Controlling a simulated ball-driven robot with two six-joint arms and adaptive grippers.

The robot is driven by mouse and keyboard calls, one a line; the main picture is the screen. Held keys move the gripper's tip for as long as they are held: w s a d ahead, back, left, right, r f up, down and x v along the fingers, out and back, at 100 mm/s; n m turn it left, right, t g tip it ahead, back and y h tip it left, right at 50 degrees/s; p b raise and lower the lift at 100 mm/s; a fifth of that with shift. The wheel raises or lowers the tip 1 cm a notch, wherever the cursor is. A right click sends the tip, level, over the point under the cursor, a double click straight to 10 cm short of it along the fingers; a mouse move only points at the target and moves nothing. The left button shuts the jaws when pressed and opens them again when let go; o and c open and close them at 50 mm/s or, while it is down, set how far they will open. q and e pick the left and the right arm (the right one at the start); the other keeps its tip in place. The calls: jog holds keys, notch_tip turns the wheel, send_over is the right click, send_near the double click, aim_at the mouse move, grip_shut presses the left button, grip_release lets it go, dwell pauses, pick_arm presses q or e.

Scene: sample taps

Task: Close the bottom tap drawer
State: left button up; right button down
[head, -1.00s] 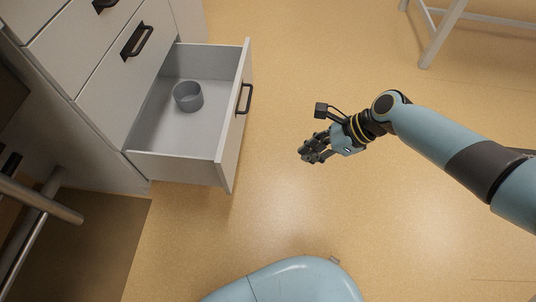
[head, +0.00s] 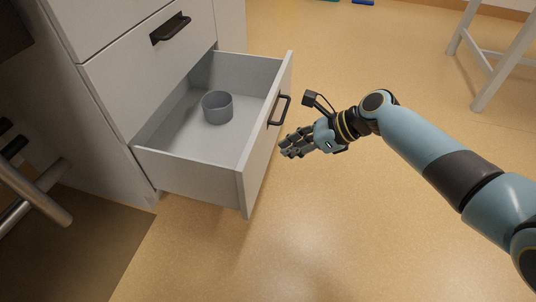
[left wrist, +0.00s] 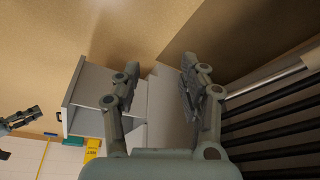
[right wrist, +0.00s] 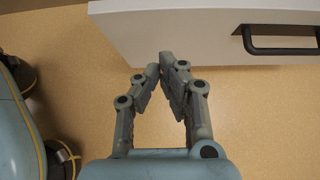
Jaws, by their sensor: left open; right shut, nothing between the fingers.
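The bottom drawer (head: 258,170) of the light grey cabinet stands pulled out, with a dark bar handle (head: 279,109) on its front. A small grey round cup (head: 217,107) sits inside it. My right gripper (head: 287,146) is shut and empty, just in front of the drawer front, below and right of the handle in the head view. In the right wrist view its fingertips (right wrist: 161,64) point at the white drawer front (right wrist: 175,32), left of the handle (right wrist: 280,42); contact cannot be told. My left gripper (left wrist: 157,76) is open and empty, seen only in the left wrist view.
The drawer above (head: 140,65) is shut. A white-legged table or stool (head: 490,60) stands at the upper right. Metal bars (head: 35,190) stand at the left, close to the cabinet.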

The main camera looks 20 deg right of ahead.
aim_at(255, 152)
pick_arm(q)
notch_tip(255, 152, down, 6)
jog(key=w+t+b, duration=0.2)
jog(key=t, duration=0.1)
jog(key=shift+w+r+t+b, duration=0.2)
jog(key=shift+t+b, duration=0.1)
jog(key=shift+t, duration=0.1)
pick_arm(e)
jog(key=shift+w+a+f, duration=0.2)
jog(key=shift+w+a, duration=0.3)
jog(key=shift+a, duration=0.25)
jog(key=shift+w+a+f, duration=0.25)
jog(key=shift+w+a, duration=0.25)
jog(key=shift+a, duration=0.25)
jog(key=shift+w+a+f, duration=0.2)
jog(key=shift+w+a, duration=0.3)
jog(key=shift+a, duration=0.25)
jog(key=shift+w, duration=0.1)
